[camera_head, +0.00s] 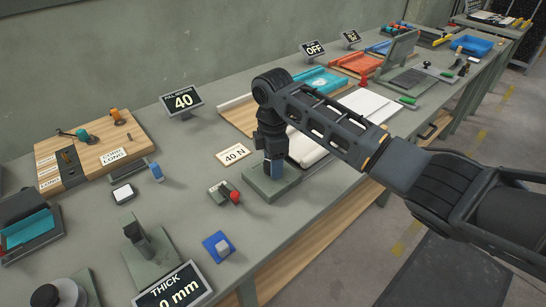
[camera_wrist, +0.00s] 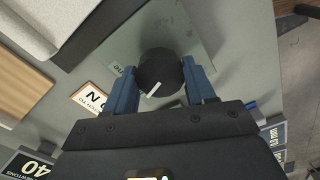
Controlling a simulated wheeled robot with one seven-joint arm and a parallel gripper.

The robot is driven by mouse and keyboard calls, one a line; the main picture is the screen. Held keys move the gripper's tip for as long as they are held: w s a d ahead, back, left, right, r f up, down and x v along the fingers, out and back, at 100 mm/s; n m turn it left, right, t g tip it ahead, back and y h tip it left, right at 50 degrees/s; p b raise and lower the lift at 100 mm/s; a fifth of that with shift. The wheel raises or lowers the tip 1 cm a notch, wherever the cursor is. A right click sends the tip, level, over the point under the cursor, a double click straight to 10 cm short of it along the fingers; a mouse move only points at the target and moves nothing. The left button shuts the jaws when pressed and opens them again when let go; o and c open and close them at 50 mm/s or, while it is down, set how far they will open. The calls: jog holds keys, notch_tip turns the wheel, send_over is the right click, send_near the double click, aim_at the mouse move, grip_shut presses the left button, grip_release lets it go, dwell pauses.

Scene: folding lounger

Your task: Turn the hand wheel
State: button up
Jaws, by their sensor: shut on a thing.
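The hand wheel (camera_wrist: 160,68) is a round black knob with a white line on its face, seen in the wrist view. It stands over a grey-green base plate (camera_head: 260,191). My gripper (camera_head: 273,170) points down at this plate from above. In the wrist view its two blue fingers sit on opposite sides of the wheel, shut on it. The white line points to the lower left there. In the head view the wheel is mostly hidden by my gripper.
A "40 N" card (camera_head: 233,153) lies left of the plate, and a small device with a red knob (camera_head: 234,197) is nearby. A "40" display (camera_head: 182,101) stands behind. White padded pieces (camera_head: 306,148) lie close on the right. The bench's front edge is near.

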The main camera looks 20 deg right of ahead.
jog(key=shift+m, duration=0.3)
jog(key=o, duration=1)
jog(key=shift+o, duration=0.2)
jog(key=shift+r+b, duration=0.55)
jog(key=shift+r, duration=3.35)
